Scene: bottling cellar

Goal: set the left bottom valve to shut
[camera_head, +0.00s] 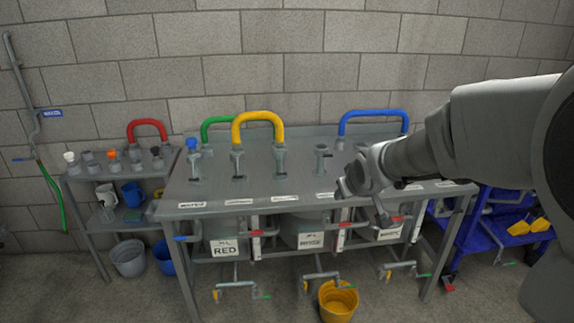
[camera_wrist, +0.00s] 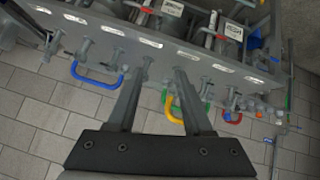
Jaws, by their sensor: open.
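The left tank (camera_head: 221,229), labelled RED, hangs under the bench. Below it, the left bottom valve (camera_head: 236,288) is a grey pipe with an orange-yellow end and a green-tipped lever sticking out to the right. The lever's exact setting is too small to tell. My gripper (camera_head: 360,204) is open and empty above the right half of the bench, well up and to the right of this valve. In the wrist view my gripper (camera_wrist: 160,72) has its two fingers apart over the bench edge. I cannot make out the left bottom valve there.
The bench (camera_head: 285,190) carries grey fittings and green, yellow and blue hoops. Red-handled fittings line its front. Two similar bottom valves (camera_head: 320,276) (camera_head: 400,266) stand to the right. A yellow bucket (camera_head: 338,301) is on the floor. A blue cart (camera_head: 490,225) stands at right, a shelf at left.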

